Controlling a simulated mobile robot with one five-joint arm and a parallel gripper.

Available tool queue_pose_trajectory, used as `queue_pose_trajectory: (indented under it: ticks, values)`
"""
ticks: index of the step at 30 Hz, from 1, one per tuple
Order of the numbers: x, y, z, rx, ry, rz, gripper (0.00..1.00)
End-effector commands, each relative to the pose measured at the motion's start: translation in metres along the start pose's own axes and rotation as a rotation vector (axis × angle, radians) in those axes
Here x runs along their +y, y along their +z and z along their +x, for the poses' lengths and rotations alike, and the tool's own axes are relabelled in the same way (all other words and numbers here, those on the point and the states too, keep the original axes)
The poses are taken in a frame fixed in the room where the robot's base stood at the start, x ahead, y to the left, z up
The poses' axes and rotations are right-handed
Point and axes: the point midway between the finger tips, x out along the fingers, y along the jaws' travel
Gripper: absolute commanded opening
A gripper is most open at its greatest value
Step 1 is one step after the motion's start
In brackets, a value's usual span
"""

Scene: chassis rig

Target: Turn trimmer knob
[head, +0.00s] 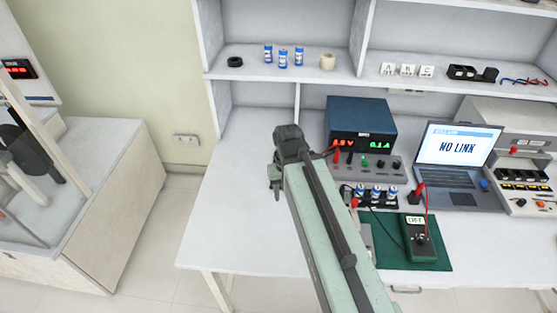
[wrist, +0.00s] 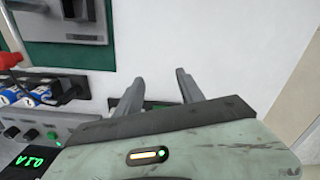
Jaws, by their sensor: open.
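I cannot pick out a trimmer knob for certain. A grey box with a dark round part (wrist: 75,8) on top stands on a green mat in the wrist view; in the head view my arm covers most of that spot. My gripper (head: 274,184) is over the left part of the white bench, left of the power supply. In the wrist view its two fingers (wrist: 159,76) are apart, with bare bench beyond them.
A blue power supply (head: 360,115) has a knob panel (head: 382,165) before it. Blue cells (head: 376,191) stand in front. A meter (head: 419,243) lies on the green mat (head: 440,262). A laptop (head: 457,150) reads NO LINK. The bench's left part (head: 240,200) is clear.

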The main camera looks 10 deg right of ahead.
Motion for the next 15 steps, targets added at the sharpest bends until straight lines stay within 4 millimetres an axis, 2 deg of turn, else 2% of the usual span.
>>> queue_pose_trajectory:
  ticks: [7,8,11,15]
  values:
    - [0.0,-0.001,0.0,0.0,0.0,0.026,0.45]
    - [0.0,-0.006,0.0,0.0,0.001,0.049,0.45]
    - [0.001,-0.041,0.0,0.0,0.003,0.118,0.45]
    - [0.007,-0.1,-0.001,-0.001,0.007,0.209,0.45]
